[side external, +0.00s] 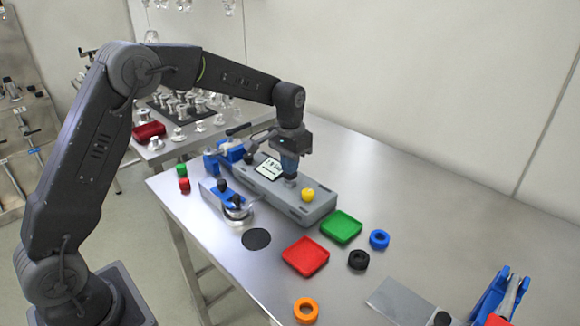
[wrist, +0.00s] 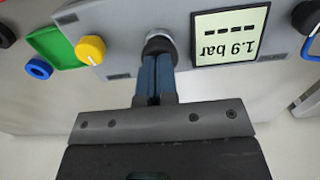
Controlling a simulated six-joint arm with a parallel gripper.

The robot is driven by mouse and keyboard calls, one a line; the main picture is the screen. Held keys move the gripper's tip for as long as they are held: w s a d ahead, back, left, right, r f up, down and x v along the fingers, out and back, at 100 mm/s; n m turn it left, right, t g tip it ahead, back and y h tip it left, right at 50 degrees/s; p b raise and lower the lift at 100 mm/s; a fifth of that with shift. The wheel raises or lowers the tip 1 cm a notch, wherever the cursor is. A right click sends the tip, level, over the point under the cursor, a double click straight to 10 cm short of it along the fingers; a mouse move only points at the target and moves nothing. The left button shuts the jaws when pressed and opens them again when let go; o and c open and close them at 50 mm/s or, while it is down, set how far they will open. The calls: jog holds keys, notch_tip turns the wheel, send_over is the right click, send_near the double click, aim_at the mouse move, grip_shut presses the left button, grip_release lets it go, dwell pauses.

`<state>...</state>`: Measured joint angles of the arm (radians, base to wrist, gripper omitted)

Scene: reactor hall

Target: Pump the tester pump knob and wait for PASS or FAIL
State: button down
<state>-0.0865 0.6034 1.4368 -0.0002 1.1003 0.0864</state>
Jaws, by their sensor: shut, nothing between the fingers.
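The tester (side external: 310,209) is a long grey box on the steel table. Its screen (wrist: 230,34) reads 1.9 bar, upside down in the wrist view, with a row of dashes and no PASS or FAIL word. The black pump knob (wrist: 157,45) sits on a metal collar beside the screen. My gripper (wrist: 156,62) is shut, with its blue fingertips over the near part of the knob; I cannot tell whether they touch it. In the side view my gripper (side external: 289,172) points down at the tester. A yellow knob (wrist: 90,49) is beside the pump knob.
A green tray (side external: 341,226) and a red tray (side external: 305,256) lie in front of the tester. Blue (side external: 379,239), black (side external: 358,259) and orange (side external: 306,310) rings lie nearby. A blue clamp fixture (side external: 228,198) stands at the tester's left. The table's back right is clear.

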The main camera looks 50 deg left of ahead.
jog(key=shift+f, duration=0.35)
jog(key=shift+r, duration=2.7)
notch_tip(320, 180, up, 5)
